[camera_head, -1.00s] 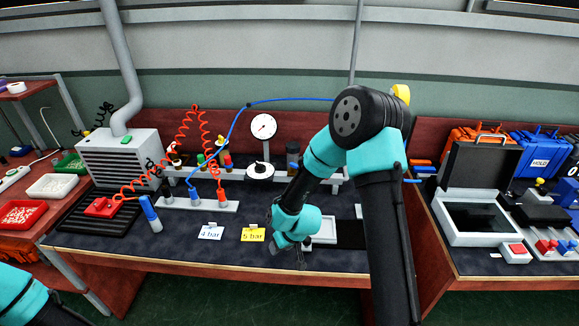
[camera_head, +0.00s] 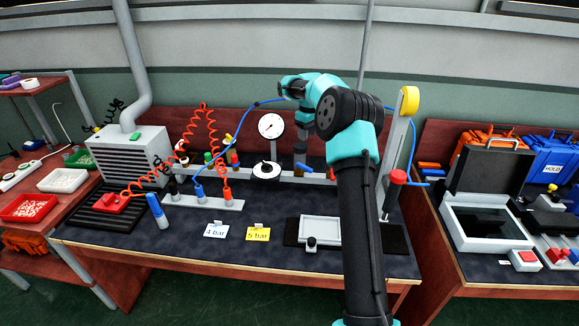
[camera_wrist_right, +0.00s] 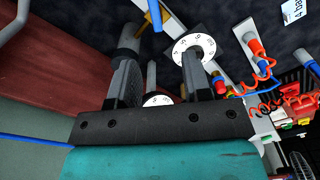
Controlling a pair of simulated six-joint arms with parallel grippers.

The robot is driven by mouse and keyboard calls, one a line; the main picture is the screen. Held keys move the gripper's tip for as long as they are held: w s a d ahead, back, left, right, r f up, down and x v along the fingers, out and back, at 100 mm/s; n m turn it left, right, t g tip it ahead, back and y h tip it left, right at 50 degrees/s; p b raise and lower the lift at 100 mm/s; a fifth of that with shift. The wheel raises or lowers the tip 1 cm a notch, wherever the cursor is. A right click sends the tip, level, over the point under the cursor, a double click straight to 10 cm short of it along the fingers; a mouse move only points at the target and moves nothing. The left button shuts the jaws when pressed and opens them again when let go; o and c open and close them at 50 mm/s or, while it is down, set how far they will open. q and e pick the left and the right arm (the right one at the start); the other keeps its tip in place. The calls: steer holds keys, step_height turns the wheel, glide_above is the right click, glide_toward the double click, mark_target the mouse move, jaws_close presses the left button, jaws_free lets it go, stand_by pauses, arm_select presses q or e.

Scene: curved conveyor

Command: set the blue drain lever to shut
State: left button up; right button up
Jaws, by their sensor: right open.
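The blue drain lever (camera_head: 306,167) is a small bar low on the grey rail at the back of the bench, beside the dark filter bowl (camera_head: 300,152). In the right wrist view a blue bar (camera_wrist_right: 158,15), apparently the lever, shows at the top edge. My right gripper (camera_head: 302,122) is above the filter bowl, pointing down. In the wrist view its two fingers (camera_wrist_right: 160,62) are apart with nothing gripped, and the lever is beyond them. How high the fingertips are above the bowl is hard to tell. My left gripper is out of view.
A dial gauge (camera_head: 271,126) and a round black-and-white knob (camera_head: 266,170) stand left of the bowl. A blue hose (camera_head: 236,122) arches behind. A post with a yellow top (camera_head: 409,100) and red knob (camera_head: 398,177) stands right.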

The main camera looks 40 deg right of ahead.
mark_target(308, 167)
steer(key=shift+s+d+r, duration=0.2)
steer(key=shift+d+r, duration=0.35)
steer(key=shift+r, duration=0.2)
steer(key=shift+f, duration=0.1)
step_height(308, 167, down, 17)
steer(key=shift+f, duration=0.15)
stand_by(0.4)
jaws_close()
stand_by(0.3)
